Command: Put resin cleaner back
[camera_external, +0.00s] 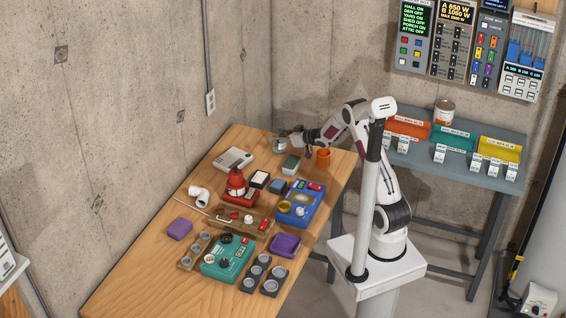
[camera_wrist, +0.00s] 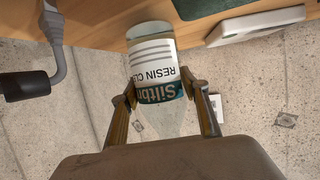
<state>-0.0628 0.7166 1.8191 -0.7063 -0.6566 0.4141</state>
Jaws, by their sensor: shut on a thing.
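I cannot tell whether the jar touches the table.
An orange cup (camera_external: 323,158), a green-topped box (camera_external: 291,164) and a white device (camera_external: 233,159) stand near the jar. Several tools and boxes crowd the wooden table (camera_external: 130,275). A blue-grey bench (camera_external: 476,180) with coloured bins and a can (camera_external: 444,112) stands at right.

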